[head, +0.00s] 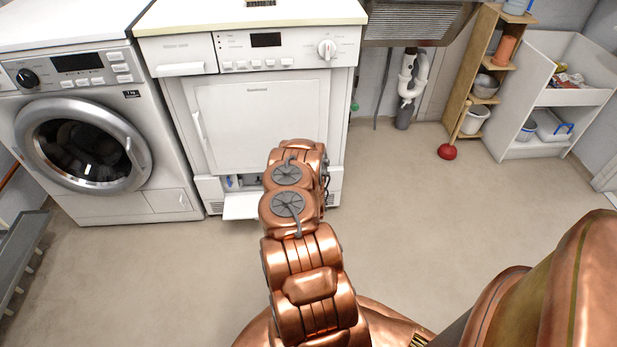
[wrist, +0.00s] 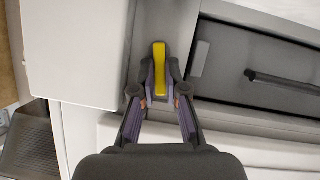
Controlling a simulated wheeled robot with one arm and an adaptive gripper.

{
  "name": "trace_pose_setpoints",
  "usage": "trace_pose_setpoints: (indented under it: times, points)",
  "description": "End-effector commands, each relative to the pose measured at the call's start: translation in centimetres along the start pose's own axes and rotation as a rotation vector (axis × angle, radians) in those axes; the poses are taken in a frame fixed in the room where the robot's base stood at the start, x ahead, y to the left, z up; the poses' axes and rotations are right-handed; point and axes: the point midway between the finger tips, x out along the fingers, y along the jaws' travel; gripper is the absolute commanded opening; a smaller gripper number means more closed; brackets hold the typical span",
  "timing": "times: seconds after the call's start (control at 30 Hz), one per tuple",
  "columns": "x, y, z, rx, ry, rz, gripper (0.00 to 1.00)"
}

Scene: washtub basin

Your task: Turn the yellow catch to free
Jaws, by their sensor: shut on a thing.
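The yellow catch (wrist: 159,62) shows in the wrist view as a narrow upright bar, lengthwise in the picture. My gripper (wrist: 160,82) is shut on it, with a dark fingertip against each side. The catch sits in a grey recess, left of a dark grey panel (wrist: 230,85) with a black bar handle (wrist: 282,82). In the head view my arm reaches toward the lower front of the white dryer (head: 262,110), and the catch and my fingertips are hidden behind the arm.
A white lower flap (head: 241,206) hangs open at the dryer's base. A washing machine (head: 85,150) stands to the left. A wooden shelf (head: 457,100), a red plunger (head: 447,152) and a white cabinet (head: 540,90) stand at the right. The floor between is clear.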

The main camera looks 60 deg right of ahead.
Motion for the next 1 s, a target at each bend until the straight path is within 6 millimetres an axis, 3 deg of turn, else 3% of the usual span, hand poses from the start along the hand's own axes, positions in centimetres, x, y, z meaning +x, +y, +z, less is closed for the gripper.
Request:
trace_pose_setpoints:
  times: [0.4, 0.97, 1.0]
  points:
    - [0.05, 0.67, 0.02, 0.188, 0.002, -0.075, 0.00]
    - [0.08, 0.65, 0.03, 0.219, 0.002, -0.089, 0.00]
    - [0.08, 0.66, 0.03, 0.219, 0.002, -0.088, 0.13]
